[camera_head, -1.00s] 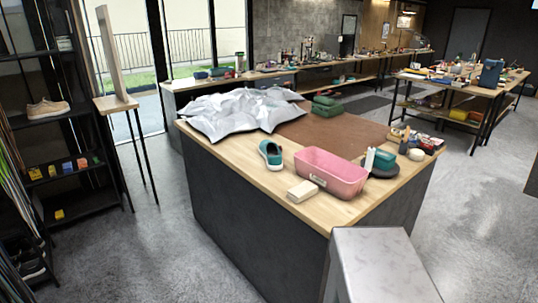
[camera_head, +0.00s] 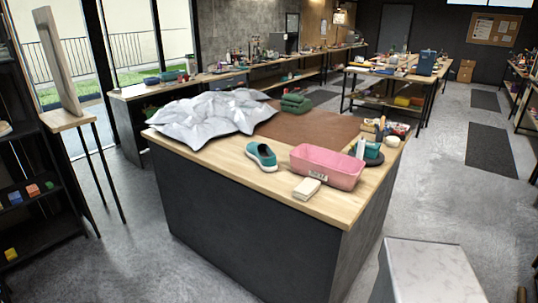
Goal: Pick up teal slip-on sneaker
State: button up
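The teal slip-on sneaker (camera_head: 261,156) sits upright on the near counter's wooden top, close to its front edge. It has a white sole and a dark opening. It stands apart from the pink tub on its right and the silvery crumpled sheet on its left. My gripper does not show in the camera view.
The pink tub (camera_head: 327,166) and a cream block (camera_head: 306,188) stand right of the sneaker on the counter (camera_head: 213,154). The silvery sheet (camera_head: 212,114), folded green cloths (camera_head: 296,103) and small bottles lie around. Open grey floor (camera_head: 427,190) is at the right.

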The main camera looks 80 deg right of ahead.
aim_at(256, 150)
jog(key=z, duration=0.8)
jog(key=i, duration=0.9)
jog(key=z, duration=0.6)
